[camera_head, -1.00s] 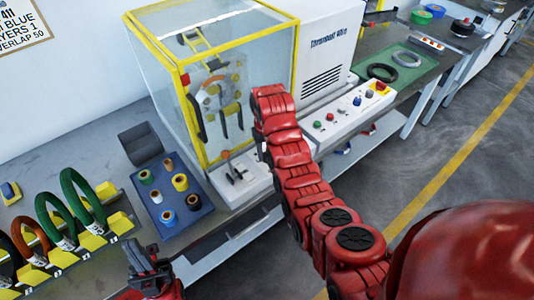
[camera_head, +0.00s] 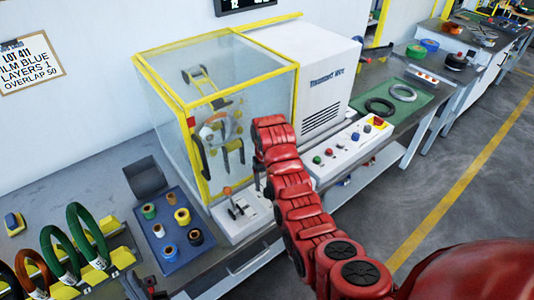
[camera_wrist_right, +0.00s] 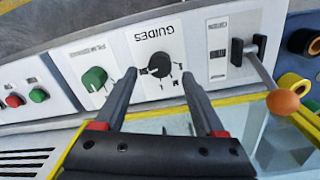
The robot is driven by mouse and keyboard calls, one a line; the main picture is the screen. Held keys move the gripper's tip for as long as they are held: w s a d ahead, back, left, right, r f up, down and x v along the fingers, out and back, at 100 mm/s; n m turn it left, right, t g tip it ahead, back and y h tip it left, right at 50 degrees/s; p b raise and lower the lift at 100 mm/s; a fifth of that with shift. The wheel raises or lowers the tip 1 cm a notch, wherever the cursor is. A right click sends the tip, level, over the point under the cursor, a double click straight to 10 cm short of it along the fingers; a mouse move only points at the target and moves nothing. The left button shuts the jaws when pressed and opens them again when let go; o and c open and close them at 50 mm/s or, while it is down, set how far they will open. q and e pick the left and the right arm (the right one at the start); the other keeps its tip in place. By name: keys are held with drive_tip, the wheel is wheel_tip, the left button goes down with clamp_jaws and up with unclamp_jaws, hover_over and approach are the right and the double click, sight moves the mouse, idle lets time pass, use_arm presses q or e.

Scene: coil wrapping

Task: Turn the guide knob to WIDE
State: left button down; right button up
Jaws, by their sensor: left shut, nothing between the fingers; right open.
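The guide knob (camera_wrist_right: 160,65) is a small black dial on a white panel, under the upside-down word GUIDES in the right wrist view. I cannot read its setting marks. My right gripper (camera_wrist_right: 159,76) is open, its two dark fingers pointing at the panel with the tips on either side of the knob in the picture. I cannot tell whether they touch it. In the head view my red right arm hides the knob. My left gripper (camera_head: 140,288) is shut and empty at the bottom left, near the bench's front edge.
A green knob (camera_wrist_right: 95,79) sits left of the guide knob, and an orange-ball lever (camera_wrist_right: 283,102) sits right. The yellow-framed clear enclosure (camera_head: 225,115) stands behind the arm. A blue mat (camera_head: 172,262) with several spools and a rack of coils are at left.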

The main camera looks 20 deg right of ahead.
sight(267, 191)
wheel_tip(267, 191, up, 14)
drive_tip(key=p, duration=0.8)
drive_tip(key=shift+a+p, duration=0.2)
drive_tip(key=shift+p, duration=0.1)
drive_tip(key=shift+f, duration=0.1)
